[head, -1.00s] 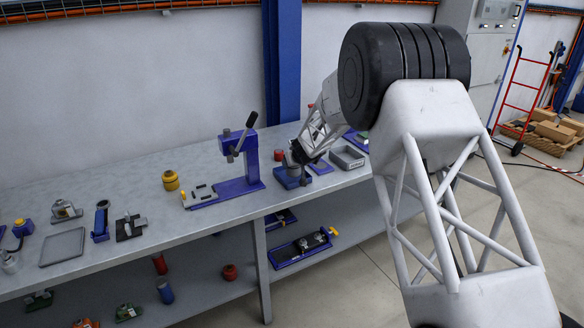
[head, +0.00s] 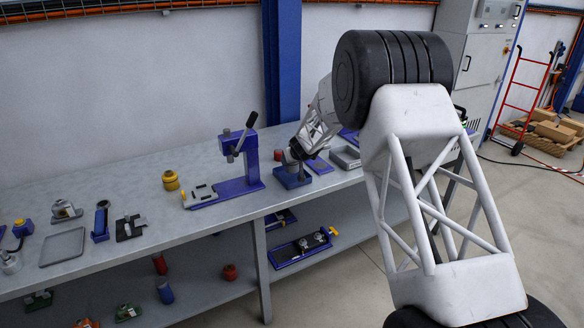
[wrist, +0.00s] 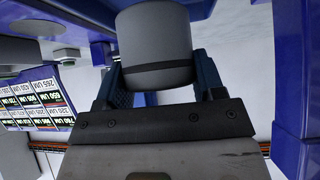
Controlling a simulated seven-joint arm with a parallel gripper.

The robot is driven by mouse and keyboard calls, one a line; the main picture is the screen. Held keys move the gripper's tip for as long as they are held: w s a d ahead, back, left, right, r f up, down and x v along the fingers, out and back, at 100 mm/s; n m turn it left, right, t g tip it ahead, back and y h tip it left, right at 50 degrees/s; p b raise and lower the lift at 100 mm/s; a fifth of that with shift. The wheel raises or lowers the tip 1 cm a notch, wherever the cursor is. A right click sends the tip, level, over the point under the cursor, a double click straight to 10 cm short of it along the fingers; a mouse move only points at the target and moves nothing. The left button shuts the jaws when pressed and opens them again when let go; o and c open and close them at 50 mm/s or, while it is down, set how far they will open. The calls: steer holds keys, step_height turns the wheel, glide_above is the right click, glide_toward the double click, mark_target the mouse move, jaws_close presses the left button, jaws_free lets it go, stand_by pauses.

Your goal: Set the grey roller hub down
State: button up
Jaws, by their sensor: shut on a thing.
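The grey roller hub (wrist: 155,45) is a plain grey cylinder with a dark band, held between the two blue fingers of my gripper (wrist: 160,75) in the wrist view. In the head view my gripper (head: 297,154) is small and dark, with the hub (head: 287,157) just at its left. Both are over a blue block (head: 292,178) on the grey bench. Whether the hub touches the block cannot be told, as the gripper and hub hide part of its top.
A blue lever press (head: 242,165) stands close on the left. A red cylinder (head: 278,155) is just behind, and a grey tray (head: 346,158) lies to the right. A yellow cylinder (head: 171,180) is farther left on the bench (head: 140,222), with clear surface around it.

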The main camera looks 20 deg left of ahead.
mark_target(292, 166)
steer(key=shift+f, duration=1.65)
steer(key=shift+f, duration=0.15)
steer(key=o, duration=1.3)
steer(key=shift+v, duration=6.05)
steer(key=shift+d, duration=0.1)
